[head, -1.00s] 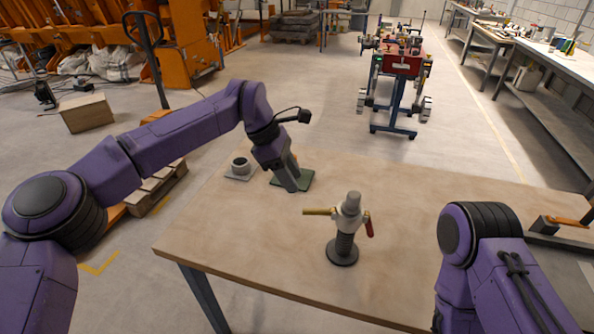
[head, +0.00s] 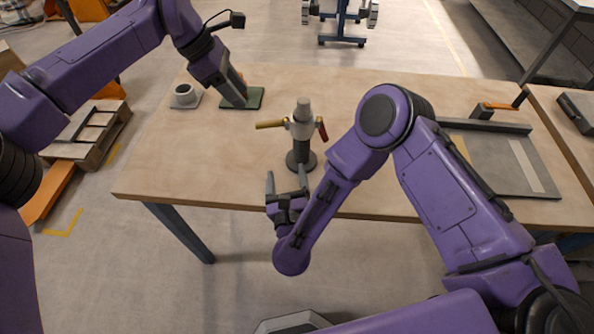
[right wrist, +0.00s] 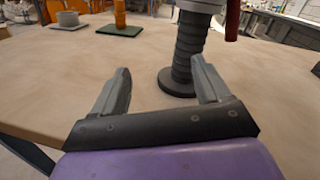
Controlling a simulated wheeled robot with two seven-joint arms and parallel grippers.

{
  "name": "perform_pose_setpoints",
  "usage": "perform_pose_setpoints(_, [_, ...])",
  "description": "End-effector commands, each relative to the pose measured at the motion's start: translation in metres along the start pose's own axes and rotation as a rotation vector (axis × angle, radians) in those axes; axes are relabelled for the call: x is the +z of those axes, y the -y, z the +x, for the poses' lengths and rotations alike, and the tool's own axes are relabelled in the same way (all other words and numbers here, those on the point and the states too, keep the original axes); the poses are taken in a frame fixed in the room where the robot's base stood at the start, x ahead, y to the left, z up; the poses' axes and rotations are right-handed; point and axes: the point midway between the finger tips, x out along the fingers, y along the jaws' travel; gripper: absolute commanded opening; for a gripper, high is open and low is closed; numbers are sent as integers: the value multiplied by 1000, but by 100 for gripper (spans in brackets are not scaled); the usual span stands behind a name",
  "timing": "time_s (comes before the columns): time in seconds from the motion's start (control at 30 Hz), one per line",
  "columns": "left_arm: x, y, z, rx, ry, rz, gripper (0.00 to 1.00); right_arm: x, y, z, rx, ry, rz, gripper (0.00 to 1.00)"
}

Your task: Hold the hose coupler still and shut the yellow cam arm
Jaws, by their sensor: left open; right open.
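The hose coupler (head: 302,128) is a pale grey fitting upright on a black ribbed hose with a round base (head: 301,161). Its yellow cam arm (head: 269,125) sticks out to the left, roughly level; a red arm (head: 322,130) hangs at its right side. My right gripper (head: 287,176) is open and empty, on the near side of the base. In the right wrist view the ribbed hose (right wrist: 189,48) stands beyond the right finger; the coupler's top is cut off. My left gripper (head: 238,100) is over the green mat, apart from the coupler, its fingers partly hidden.
A grey cup (head: 185,94) on a pale plate and an orange cylinder (right wrist: 120,13) on the green mat (head: 255,97) stand at the back left. A grey tray (head: 500,160) lies at the right. The wooden table (head: 400,84) is clear around the coupler.

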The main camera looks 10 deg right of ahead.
Motion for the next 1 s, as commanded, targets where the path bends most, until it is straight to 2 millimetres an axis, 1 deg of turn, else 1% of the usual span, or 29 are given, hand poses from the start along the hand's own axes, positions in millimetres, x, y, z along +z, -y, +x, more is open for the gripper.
perform_pose_setpoints(0.03, [0,0,0,0,0,0,43,-3,9,7,-75,-18,98,76])
perform_pose_setpoints(0.1, [0,0,0,0,0,0,43,-6,19,12,-154,-30,203,76])
perform_pose_setpoints(0.2, [0,0,0,0,0,0,43,-9,26,18,-208,-35,275,76])
perform_pose_setpoints(0.27, [0,0,0,0,0,0,43,-10,28,24,-218,-36,287,76])
perform_pose_setpoints(0.37, [0,0,0,0,0,0,43,-11,33,40,-219,-36,285,76])
perform_pose_setpoints(0.6, [0,0,0,0,0,0,43,-14,43,90,-216,-36,281,76])
perform_pose_setpoints(0.7, [0,0,0,0,0,0,43,-15,45,105,-213,-35,280,76])
perform_pose_setpoints(0.83, [0,0,0,0,0,0,43,-16,47,116,-210,-35,279,76])
perform_pose_setpoints(1.0, [0,0,0,0,0,0,43,-16,47,119,-209,-35,279,76])
